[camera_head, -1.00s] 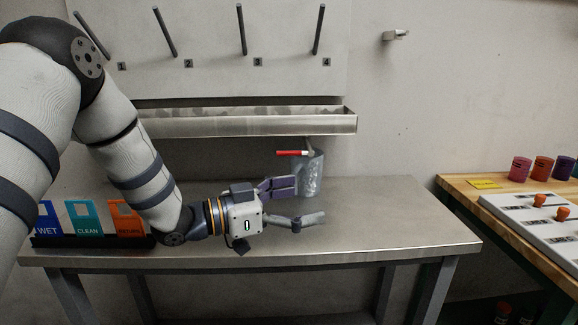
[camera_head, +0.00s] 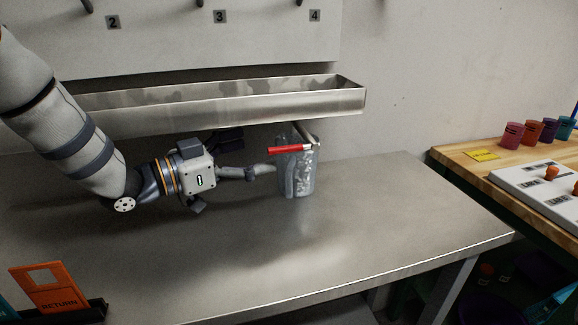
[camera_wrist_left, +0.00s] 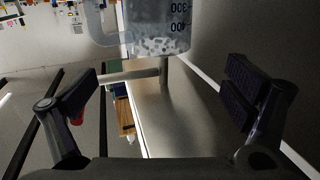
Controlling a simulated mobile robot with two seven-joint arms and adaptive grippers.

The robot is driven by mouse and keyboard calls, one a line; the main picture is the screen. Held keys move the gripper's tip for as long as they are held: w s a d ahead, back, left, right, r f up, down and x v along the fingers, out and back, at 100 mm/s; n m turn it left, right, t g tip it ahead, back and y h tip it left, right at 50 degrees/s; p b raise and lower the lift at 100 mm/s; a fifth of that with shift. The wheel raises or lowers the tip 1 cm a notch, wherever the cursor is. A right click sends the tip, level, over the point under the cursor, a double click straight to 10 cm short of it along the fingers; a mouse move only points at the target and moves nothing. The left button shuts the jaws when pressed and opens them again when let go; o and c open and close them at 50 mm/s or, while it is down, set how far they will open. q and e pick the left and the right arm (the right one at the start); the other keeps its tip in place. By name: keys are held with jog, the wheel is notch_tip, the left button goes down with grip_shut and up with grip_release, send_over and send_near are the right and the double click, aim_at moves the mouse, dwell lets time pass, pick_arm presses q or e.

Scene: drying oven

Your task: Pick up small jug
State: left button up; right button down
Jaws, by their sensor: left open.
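The small jug (camera_head: 298,178) is translucent grey and stands upright on the steel bench under the right end of the trough. In the wrist view the jug lies ahead of the two spread fingertips (camera_wrist_left: 163,85). My right gripper is not in view.
The metal trough (camera_head: 230,108) hangs on the wall above the bench. An orange RETURN holder (camera_head: 55,288) stands at the front left. The bench (camera_head: 330,235) is clear in front and right of the jug. A wooden table (camera_head: 470,170) with coloured cups is at the right.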

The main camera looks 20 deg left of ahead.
aim_at(293, 141)
pick_arm(q)
jog(key=x, duration=0.9)
jog(key=shift+d+f+b, duration=0.15)
jog(key=shift+f+b, duration=0.15)
jog(key=shift+b, duration=0.1)
jog(key=shift+s, duration=0.1)
jog(key=shift+c, duration=0.2)
jog(key=c, duration=1.8)
jog(key=shift+r, duration=0.15)
jog(key=shift+c, duration=1)
jog(key=shift+r, duration=0.1)
